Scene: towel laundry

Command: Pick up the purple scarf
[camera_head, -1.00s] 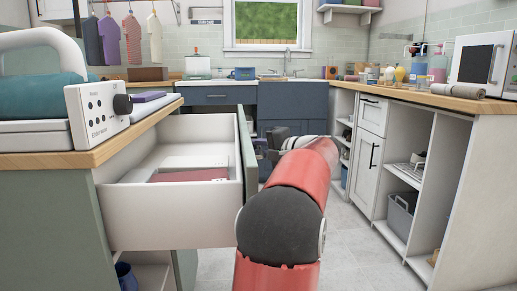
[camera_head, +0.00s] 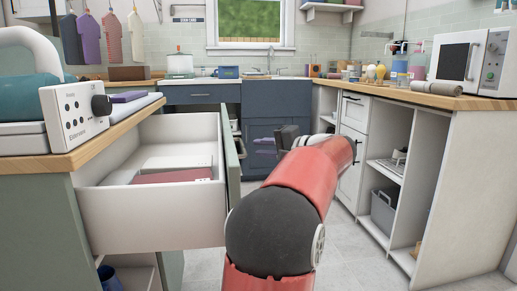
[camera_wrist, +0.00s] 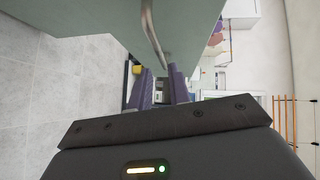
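A folded purple cloth (camera_head: 128,97), which may be the scarf, lies on a pale folded cloth on the left counter, behind the white appliance. My gripper (camera_head: 267,144) is beyond my red arm, right of the open drawer's front and well away from this cloth. In the wrist view, my gripper's purple fingers (camera_wrist: 161,90) stand apart with nothing visible held between them. A curved metal handle (camera_wrist: 150,28) on a grey-green front is close by the fingers. The purple cloth cannot be made out in the wrist view.
The white drawer (camera_head: 150,217) stands open and holds white and dark red folded cloths (camera_head: 172,175). A shelf unit (camera_head: 447,180) stands at the right. The floor (camera_head: 340,255) between is clear.

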